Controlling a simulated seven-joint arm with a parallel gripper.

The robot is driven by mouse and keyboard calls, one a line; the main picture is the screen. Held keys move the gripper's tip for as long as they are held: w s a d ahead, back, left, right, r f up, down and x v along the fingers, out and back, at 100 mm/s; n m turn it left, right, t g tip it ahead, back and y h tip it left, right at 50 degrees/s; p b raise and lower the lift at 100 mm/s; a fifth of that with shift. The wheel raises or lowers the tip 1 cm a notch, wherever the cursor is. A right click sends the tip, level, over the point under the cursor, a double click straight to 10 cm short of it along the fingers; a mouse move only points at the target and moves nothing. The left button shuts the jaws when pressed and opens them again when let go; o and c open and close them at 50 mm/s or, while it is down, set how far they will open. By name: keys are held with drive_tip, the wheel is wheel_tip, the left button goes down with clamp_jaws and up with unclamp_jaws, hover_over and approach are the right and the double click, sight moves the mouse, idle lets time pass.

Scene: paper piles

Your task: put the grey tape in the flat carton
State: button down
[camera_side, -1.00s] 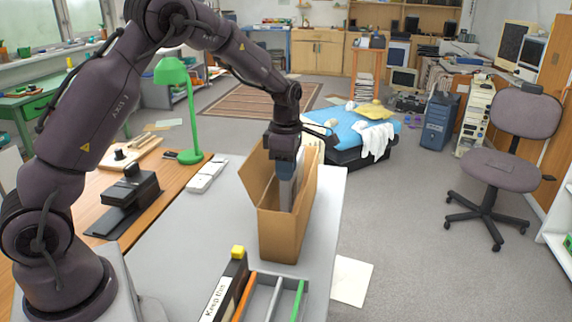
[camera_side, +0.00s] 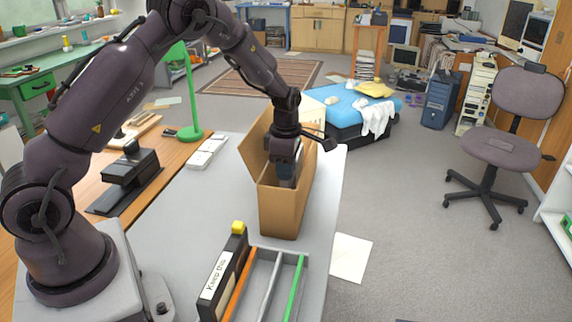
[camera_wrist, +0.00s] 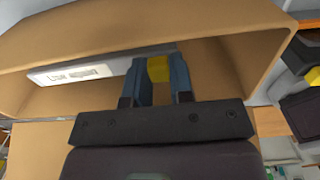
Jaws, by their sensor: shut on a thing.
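The tall open cardboard carton (camera_side: 279,214) stands upright on the grey table, its lid flap raised on the left side. It also fills much of the wrist view (camera_wrist: 240,62). My gripper (camera_wrist: 158,80) is shut on the yellow knob (camera_wrist: 158,68) of the grey tape (camera_wrist: 88,70). The tape has a white label with dark print and is inside the carton's walls. In the side view my gripper (camera_side: 286,178) reaches down into the carton's mouth. The carton's front wall hides the tape's lower part; I cannot tell whether it touches the bottom.
A black case (camera_side: 222,278) with a "Keep this" label and yellow knob stands by a rack (camera_side: 254,300) with orange, grey and green strips. A green lamp (camera_side: 188,95) and a black device (camera_side: 130,175) stand left. The table's right edge is close to the carton.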

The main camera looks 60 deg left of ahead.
drive_tip(key=shift+f, duration=0.5)
idle(0.3)
drive_tip(key=c, duration=0.9)
unclamp_jaws()
wheel_tip(320, 180, up, 13)
drive_tip(key=shift+f, duration=0.1)
